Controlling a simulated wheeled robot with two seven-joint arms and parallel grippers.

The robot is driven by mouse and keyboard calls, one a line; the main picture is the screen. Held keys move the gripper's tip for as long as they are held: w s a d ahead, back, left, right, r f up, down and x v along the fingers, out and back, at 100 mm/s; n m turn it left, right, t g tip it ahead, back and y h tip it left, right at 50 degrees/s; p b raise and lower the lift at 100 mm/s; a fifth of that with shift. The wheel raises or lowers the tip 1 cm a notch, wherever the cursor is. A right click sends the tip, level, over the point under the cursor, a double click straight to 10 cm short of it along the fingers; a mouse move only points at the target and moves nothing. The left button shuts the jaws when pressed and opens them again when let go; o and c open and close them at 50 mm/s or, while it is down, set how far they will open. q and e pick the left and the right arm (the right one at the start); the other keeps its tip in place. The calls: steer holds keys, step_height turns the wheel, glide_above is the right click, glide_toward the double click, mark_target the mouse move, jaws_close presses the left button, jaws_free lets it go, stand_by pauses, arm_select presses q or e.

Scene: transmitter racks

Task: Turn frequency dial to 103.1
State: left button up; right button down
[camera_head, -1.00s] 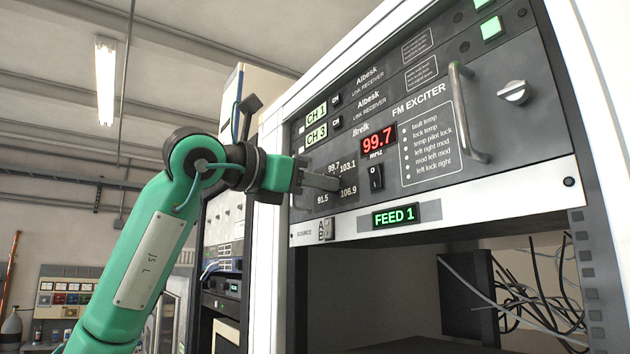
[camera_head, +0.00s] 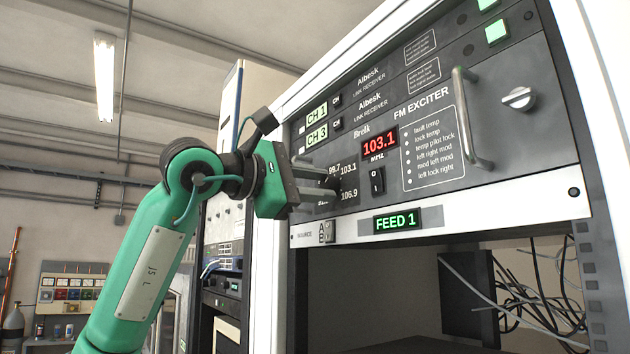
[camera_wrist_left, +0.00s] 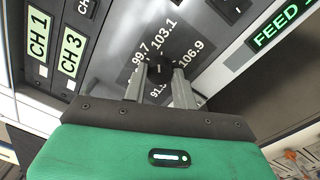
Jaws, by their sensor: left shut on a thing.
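The FM exciter panel (camera_head: 440,150) carries a red display (camera_head: 380,145) that reads 103.1. The dark frequency dial (camera_wrist_left: 159,70) shows in the left wrist view, ringed by the printed values 99.7, 103.1, 106.9 and a partly covered one at lower left. My left gripper (camera_head: 325,188) is shut on the dial, one finger on either side of it. In the head view the fingers hide most of the dial and some labels. My right gripper is not in view.
A black rocker switch (camera_head: 376,181) sits just right of the dial. A vertical metal handle (camera_head: 470,118) juts out farther right. A green FEED 1 display (camera_head: 396,221) lies below, above an open rack bay with loose cables (camera_head: 535,290).

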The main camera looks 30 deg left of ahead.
arm_select(q)
steer(key=shift+m, duration=0.5)
steer(key=o, duration=1)
steer(key=shift+w, duration=0.1)
steer(key=shift+c, duration=0.2)
steer(key=shift+s+a+f, duration=0.1)
steer(key=shift+s+a, duration=0.05)
steer(key=shift+s, duration=0.3)
steer(key=b+v, duration=0.5)
steer(key=v, duration=0.8)
